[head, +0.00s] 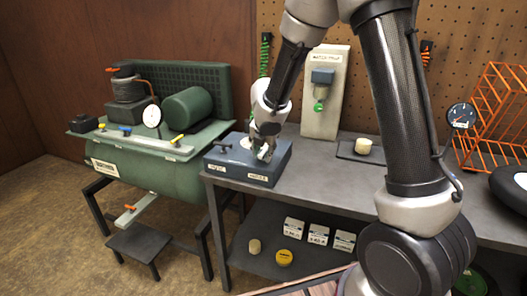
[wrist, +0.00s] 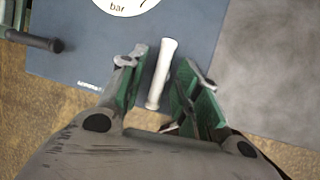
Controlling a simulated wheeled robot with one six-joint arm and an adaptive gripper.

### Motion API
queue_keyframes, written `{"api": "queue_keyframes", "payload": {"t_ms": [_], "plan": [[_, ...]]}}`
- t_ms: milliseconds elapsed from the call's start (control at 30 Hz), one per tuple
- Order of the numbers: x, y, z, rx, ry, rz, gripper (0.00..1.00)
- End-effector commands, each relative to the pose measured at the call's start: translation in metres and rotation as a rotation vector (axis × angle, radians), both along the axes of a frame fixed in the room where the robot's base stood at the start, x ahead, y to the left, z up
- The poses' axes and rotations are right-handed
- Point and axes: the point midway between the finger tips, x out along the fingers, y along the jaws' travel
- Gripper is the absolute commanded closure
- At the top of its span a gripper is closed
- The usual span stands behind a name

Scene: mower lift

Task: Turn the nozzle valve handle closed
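A dark blue box (head: 235,168) with two small front labels, too small to read surely, sits on the left end of the grey bench. My gripper (head: 264,152) points down over its right part. In the wrist view a pale, slim handle (wrist: 161,75) on the box lies between my open fingers (wrist: 157,98), with a visible gap on each side. A dark handle (wrist: 30,39) is at the left; it also shows on the box in the head view (head: 222,148). I cannot read which one is the nozzle valve handle.
A white dial marked "bar" (wrist: 125,3) is on the box beyond the fingers. A green compressor tank (head: 165,167) stands left of the bench. A pale upright panel (head: 325,95) stands behind the box. A tray with a cream cylinder (head: 363,146) lies to the right.

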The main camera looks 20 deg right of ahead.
Motion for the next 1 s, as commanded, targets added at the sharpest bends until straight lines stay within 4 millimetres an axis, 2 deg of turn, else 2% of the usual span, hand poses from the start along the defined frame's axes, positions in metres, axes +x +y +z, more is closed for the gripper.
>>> {"api": "queue_keyframes", "payload": {"t_ms": [33,133,167,567,767,1000], "plan": [[0.0001,0.0000,0.0001,0.000,0.000,0.000,0.79],[0.0000,0.0000,0.0002,0.000,0.000,0.000,0.97],[0.0000,0.0000,0.0002,0.000,0.000,0.000,1.00],[0.0004,0.0007,0.0006,-0.001,-0.001,-0.038,1.00],[0.0008,0.0021,0.0008,-0.001,-0.002,-0.145,1.00],[0.0023,0.0038,0.0008,0.000,-0.002,-0.353,1.00]]}}
